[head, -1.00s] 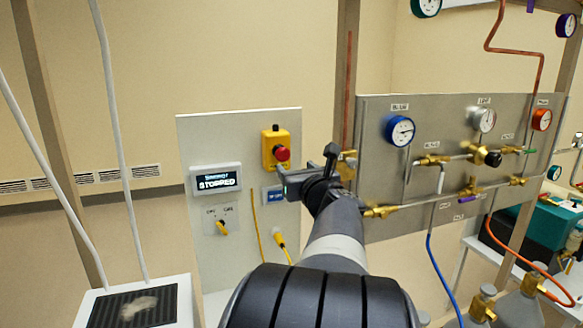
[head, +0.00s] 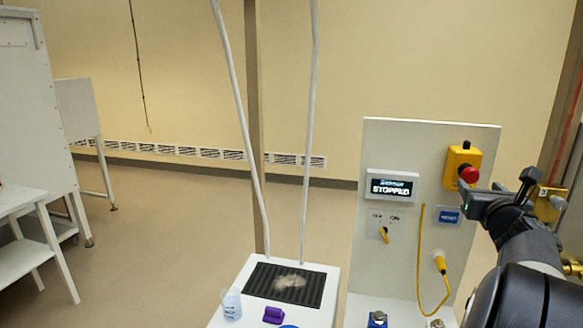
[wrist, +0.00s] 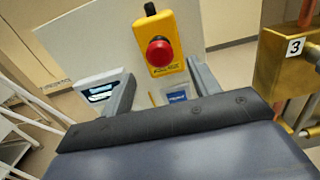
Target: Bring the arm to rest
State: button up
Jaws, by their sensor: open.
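My gripper (head: 478,200) is at the right of the head view, in front of the white control panel (head: 400,262) and just below the red stop button (head: 468,174) in its yellow box. In the wrist view my gripper (wrist: 162,90) has its two fingers spread apart with nothing between them. The red button (wrist: 160,52) stands beyond the fingers there, apart from them as far as I can tell. My arm reaches up from the lower right corner of the head view. A display (head: 391,187) on the panel reads STOPPED.
A brass fitting (wrist: 290,60) marked 3 is close on the right in the wrist view. A white stand with a dark mat (head: 262,281), a clear cup (head: 231,304) and a purple item (head: 274,315) is left of the panel. Open floor (head: 170,220) lies farther left.

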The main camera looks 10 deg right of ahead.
aim_at(471, 177)
jog(key=p+x, duration=0.2)
jog(key=x, duration=0.5)
jog(key=shift+w+d, duration=0.1)
jog(key=shift+w, duration=0.1)
